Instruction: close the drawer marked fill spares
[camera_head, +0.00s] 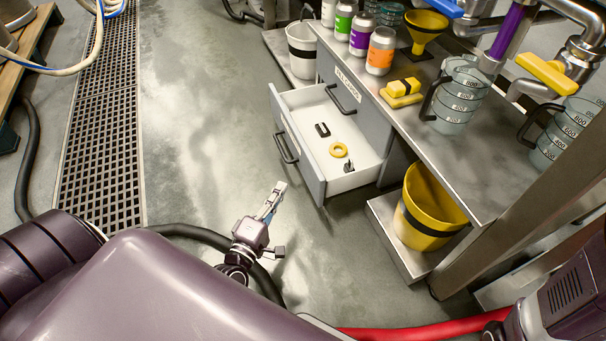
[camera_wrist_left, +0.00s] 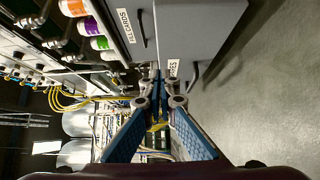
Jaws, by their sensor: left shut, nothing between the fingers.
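The open drawer (camera_head: 312,172) is pulled out of the grey cabinet toward the left, with a black handle on its front. It holds a black piece, a yellow ring and a small dark part. In the left wrist view the grey drawer front (camera_wrist_left: 205,30) carries a label partly covered by my fingers; only its ending, like "RES", can be read. My left gripper (camera_head: 277,190) is shut and empty, low in front of the drawer front and apart from it in the head view. Its closed fingers (camera_wrist_left: 160,88) overlap the drawer's edge in the wrist view; contact cannot be judged. My right gripper is not in view.
A closed drawer (camera_head: 352,90) labelled "FILL CARDS" is above. The counter (camera_head: 455,165) bears bottles, a yellow funnel and clear jugs (camera_head: 460,95). A yellow bucket (camera_head: 430,210) stands on a low shelf at right. Floor (camera_head: 200,120) left of the drawer is clear.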

